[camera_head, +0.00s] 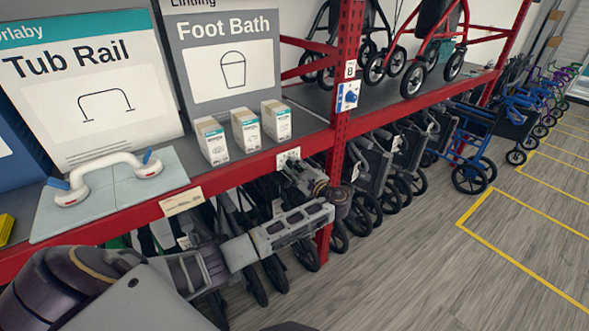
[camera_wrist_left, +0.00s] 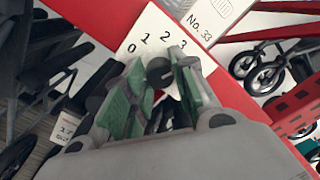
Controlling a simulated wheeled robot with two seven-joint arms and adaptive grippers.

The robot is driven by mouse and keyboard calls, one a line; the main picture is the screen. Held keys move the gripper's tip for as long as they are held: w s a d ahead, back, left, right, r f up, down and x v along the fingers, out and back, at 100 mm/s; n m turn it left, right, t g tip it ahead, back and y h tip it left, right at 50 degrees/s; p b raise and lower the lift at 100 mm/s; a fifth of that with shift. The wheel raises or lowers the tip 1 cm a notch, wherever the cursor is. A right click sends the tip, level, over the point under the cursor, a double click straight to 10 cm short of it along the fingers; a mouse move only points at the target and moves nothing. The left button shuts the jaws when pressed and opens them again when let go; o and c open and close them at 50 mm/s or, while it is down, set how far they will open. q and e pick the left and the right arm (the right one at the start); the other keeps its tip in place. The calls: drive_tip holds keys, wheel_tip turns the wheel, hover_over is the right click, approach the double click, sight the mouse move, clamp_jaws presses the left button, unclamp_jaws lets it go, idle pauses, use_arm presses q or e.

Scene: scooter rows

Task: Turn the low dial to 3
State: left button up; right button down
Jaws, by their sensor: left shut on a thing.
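The low dial's white plate (camera_head: 288,155) is on the red front edge of the shelf in the head view, mostly behind my left gripper (camera_head: 296,170). In the left wrist view, the plate (camera_wrist_left: 150,32) shows the numbers 0, 1, 2 and 3. The dark round knob of the low dial (camera_wrist_left: 160,70) sits between the green-padded fingers of my left gripper (camera_wrist_left: 161,82), which are shut on it. The fingers hide most of the knob, and I cannot tell which number it points to. My right gripper is not in view.
A blue dial (camera_head: 347,96) is on the red post (camera_head: 341,125), right of the gripper. Small white boxes (camera_head: 246,130) and a tub rail (camera_head: 110,175) stand on the shelf above. Folded walkers crowd below. Grey floor (camera_head: 420,260) is open at right.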

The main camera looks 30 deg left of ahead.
use_arm(q)
drive_tip(key=shift+f+n+b, duration=0.2)
drive_tip(key=shift+n+b, duration=0.2)
drive_tip(key=shift+n, duration=0.3)
drive_tip(key=shift+n+b, duration=0.6)
drive_tip(key=shift+n, duration=0.5)
drive_tip(key=shift+r+n+b, duration=0.1)
drive_tip(key=shift+n+b, duration=0.2)
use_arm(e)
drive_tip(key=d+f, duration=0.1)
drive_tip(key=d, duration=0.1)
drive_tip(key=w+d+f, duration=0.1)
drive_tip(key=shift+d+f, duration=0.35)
use_arm(q)
drive_tip(key=o, duration=0.7)
drive_tip(key=shift+o, duration=0.3)
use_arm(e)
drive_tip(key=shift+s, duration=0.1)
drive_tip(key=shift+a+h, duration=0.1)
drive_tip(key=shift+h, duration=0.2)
